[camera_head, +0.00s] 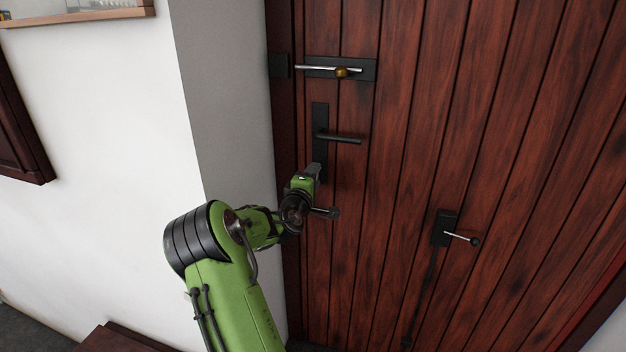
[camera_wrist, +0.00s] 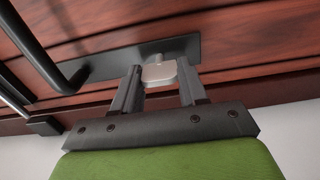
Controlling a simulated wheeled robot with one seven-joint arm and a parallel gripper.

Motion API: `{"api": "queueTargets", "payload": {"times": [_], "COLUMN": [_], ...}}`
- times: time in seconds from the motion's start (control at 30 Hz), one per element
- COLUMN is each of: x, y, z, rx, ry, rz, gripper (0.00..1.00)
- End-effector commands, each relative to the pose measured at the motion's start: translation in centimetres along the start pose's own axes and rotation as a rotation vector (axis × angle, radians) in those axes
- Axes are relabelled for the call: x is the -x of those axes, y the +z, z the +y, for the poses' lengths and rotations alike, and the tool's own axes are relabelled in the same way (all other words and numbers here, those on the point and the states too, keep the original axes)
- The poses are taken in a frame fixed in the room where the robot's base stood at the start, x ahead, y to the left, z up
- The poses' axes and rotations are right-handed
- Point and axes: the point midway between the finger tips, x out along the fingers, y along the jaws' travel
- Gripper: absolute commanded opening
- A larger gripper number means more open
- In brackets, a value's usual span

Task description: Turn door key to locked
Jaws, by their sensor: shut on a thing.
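The door key (camera_wrist: 160,73) shows in the wrist view as a pale, flat bow on a short stem in the dark lock plate. My gripper (camera_wrist: 160,80) is shut on the key's bow, with a finger on each side of it. In the head view my gripper (camera_head: 312,172) is at the lower end of the door's black handle plate (camera_head: 320,125) and hides the key there. The wooden door (camera_head: 420,110) is dark red-brown. I cannot read the locked or unlocked position from the key.
The black lever handle (camera_head: 345,138) sticks out just above my gripper. Higher up is a sliding bolt (camera_head: 335,70) with a brass knob. Another lever (camera_head: 460,237) is lower right on the door. A white wall (camera_head: 100,110) stands at left.

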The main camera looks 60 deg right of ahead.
Motion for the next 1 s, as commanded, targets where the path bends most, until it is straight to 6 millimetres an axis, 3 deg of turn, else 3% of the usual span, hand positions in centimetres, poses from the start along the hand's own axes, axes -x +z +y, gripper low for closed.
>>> {"api": "queueTargets", "payload": {"times": [0.2,0.23,0.4,0.73,0.87,1.0], "x": [0.0,0.0,0.0,0.7,3.4,7.5], "y": [0.0,0.0,0.0,0.0,-0.1,-0.2], "z": [-0.1,-0.1,-0.1,-0.1,-0.2,-0.3], "rx": [-0.002,-0.002,-0.001,-0.001,-0.001,-0.001], "ry": [-0.003,-0.003,-0.003,-0.002,-0.004,-0.005], "rz": [-0.001,-0.001,0.000,0.000,0.003,0.006], "gripper": [0.12,0.44,0.68,0.68,0.68,0.68]}}
